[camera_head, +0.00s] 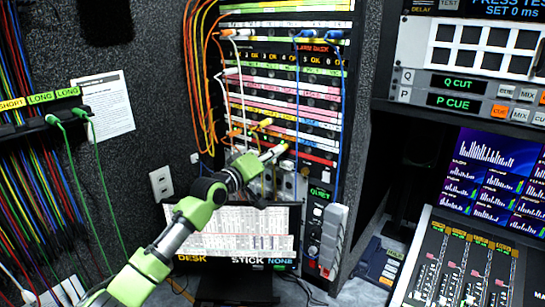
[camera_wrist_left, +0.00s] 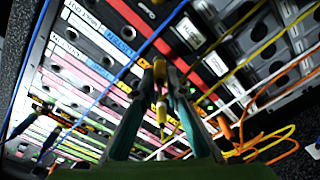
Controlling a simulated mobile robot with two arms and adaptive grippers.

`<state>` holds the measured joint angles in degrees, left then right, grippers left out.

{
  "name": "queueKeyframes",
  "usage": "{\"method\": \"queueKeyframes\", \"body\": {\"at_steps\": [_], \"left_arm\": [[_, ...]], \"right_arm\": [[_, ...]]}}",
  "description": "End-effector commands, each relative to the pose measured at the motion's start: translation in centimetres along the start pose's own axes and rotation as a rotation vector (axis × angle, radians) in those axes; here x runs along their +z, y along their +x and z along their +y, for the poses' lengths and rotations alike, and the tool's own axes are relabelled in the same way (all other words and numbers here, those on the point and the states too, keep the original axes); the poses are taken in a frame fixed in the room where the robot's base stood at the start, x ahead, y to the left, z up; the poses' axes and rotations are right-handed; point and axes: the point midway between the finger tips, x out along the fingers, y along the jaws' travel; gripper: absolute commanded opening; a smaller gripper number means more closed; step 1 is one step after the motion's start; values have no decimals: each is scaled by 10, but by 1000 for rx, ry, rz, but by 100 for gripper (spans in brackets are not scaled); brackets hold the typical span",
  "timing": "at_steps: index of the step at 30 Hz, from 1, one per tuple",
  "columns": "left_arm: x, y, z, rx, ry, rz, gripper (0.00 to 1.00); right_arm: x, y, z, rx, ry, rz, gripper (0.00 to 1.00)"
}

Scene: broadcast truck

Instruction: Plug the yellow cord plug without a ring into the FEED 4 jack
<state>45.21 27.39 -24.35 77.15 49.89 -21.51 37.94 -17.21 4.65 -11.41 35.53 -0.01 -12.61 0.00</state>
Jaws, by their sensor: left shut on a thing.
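My left gripper (camera_head: 272,153) is in front of the lower part of the patch panel (camera_head: 290,93). In the left wrist view its two fingers (camera_wrist_left: 160,76) come together on a yellow plug (camera_wrist_left: 162,112). I cannot make out whether this plug has a ring. Another yellow plug (camera_head: 265,123) shows just above the gripper in the head view, at the panel. The FEED 4 label is too small to read, so I cannot tell which jack it is. My right gripper is not in view.
Orange cords (camera_head: 187,75) hang left of the panel and a blue cord (camera_head: 341,110) runs down its right side. Green cords (camera_head: 75,165) hang at the left. Yellow and orange cords (camera_wrist_left: 272,140) cross beside the gripper.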

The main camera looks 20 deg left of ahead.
Motion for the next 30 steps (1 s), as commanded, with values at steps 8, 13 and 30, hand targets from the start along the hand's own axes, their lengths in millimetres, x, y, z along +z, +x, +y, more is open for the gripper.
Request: {"method": "queueKeyframes", "body": {"at_steps": [8,13,30], "left_arm": [[-1,7,1,3,0,3,0],[-2,9,2,4,1,4,25],[0,-4,0,2,-1,2,31]], "right_arm": [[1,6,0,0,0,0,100],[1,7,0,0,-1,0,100],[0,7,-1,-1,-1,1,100]]}}
